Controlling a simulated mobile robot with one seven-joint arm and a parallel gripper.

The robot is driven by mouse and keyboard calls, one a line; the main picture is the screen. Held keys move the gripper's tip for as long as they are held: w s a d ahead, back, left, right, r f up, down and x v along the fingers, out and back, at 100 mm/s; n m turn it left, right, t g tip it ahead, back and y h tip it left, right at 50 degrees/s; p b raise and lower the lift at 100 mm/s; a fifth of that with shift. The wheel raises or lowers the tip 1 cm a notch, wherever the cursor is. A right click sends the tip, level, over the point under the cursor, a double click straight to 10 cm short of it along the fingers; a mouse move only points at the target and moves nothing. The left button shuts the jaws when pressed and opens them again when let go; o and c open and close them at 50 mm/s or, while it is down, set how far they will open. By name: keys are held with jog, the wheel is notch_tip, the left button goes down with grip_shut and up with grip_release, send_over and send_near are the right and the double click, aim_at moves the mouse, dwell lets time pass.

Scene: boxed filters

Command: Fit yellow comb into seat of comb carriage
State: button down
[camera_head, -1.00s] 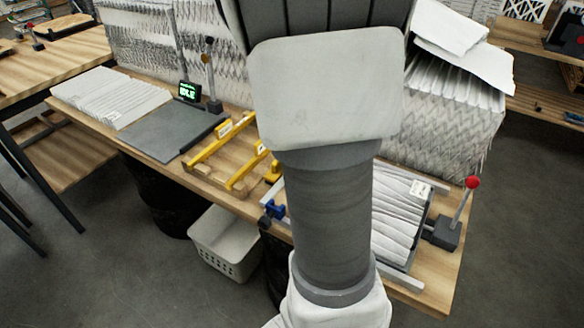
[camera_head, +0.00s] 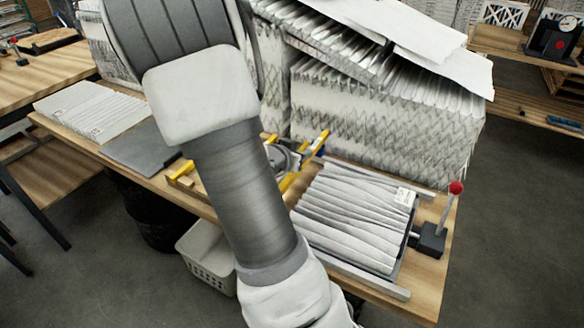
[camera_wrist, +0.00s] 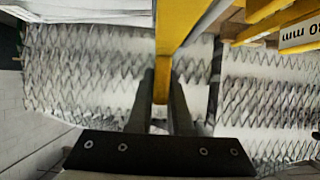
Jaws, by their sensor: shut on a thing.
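My gripper (camera_wrist: 162,88) is shut on a yellow comb (camera_wrist: 176,24) in the wrist view; the comb runs up and out of the top of that view. In the head view, the yellow comb (camera_head: 302,166) shows just right of my arm, slanting up to the right, off the rack and close to the left end of the pleated filter (camera_head: 352,218). My arm covers most of the gripper there. I cannot make out the comb carriage or its seat; they may be hidden behind my arm.
Another yellow comb (camera_wrist: 299,33) with a "mm" label lies on the wooden rack. The pleated filter lies between grey rails (camera_head: 365,275). A red-knobbed lever (camera_head: 455,188) stands right of it. Large pleated stacks (camera_head: 385,120) stand behind. A white basket (camera_head: 208,255) is below the bench.

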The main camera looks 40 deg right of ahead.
jog(key=shift+w+a+f+b, duration=0.15)
jog(key=shift+w+f, duration=0.3)
jog(key=shift+f, duration=0.5)
jog(key=shift+w+a+f+b, duration=0.15)
jog(key=shift+w+f, duration=0.3)
jog(key=shift+f, duration=0.5)
jog(key=shift+w+a+f+b, duration=0.15)
jog(key=shift+w+f, duration=0.3)
jog(key=shift+f, duration=0.5)
jog(key=shift+d+f, duration=0.1)
jog(key=c, duration=1.3)
grip_release()
jog(key=shift+f, duration=0.1)
jog(key=o, duration=0.5)
jog(key=shift+c, duration=0.2)
